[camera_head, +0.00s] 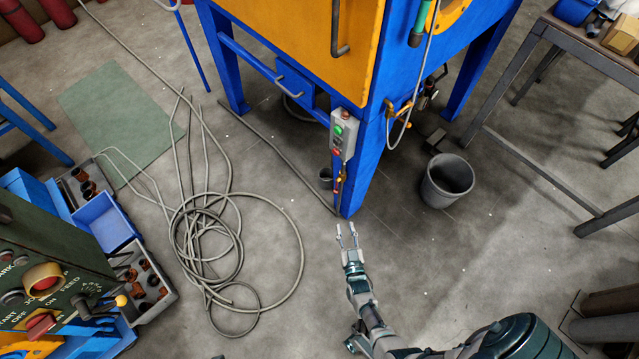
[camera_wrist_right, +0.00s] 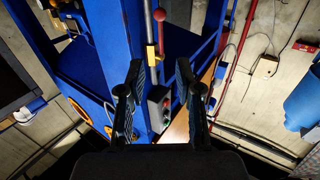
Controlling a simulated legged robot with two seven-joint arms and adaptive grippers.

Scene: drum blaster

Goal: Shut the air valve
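The air valve seems to be the brass fitting (camera_wrist_right: 151,56) on a thin grey pipe in the right wrist view. Its red lever with a ball knob (camera_wrist_right: 158,14) lies roughly along the pipe. In the head view small yellow and red parts (camera_head: 341,178) show on the pipe below the switch box, too small to read. My right gripper (camera_head: 347,236) is open and empty, in front of the blue cabinet's near leg and apart from it. Its two spread fingers also show in the right wrist view (camera_wrist_right: 158,80), with the pipe between and beyond them. My left gripper is not in view.
The blue and orange cabinet (camera_head: 300,25) bears a grey switch box (camera_head: 344,133) with green and red buttons. A grey bucket (camera_head: 446,181) stands right of the leg. A coiled hose (camera_head: 205,235) lies on the floor at left. A green control panel (camera_head: 45,265) is at lower left.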

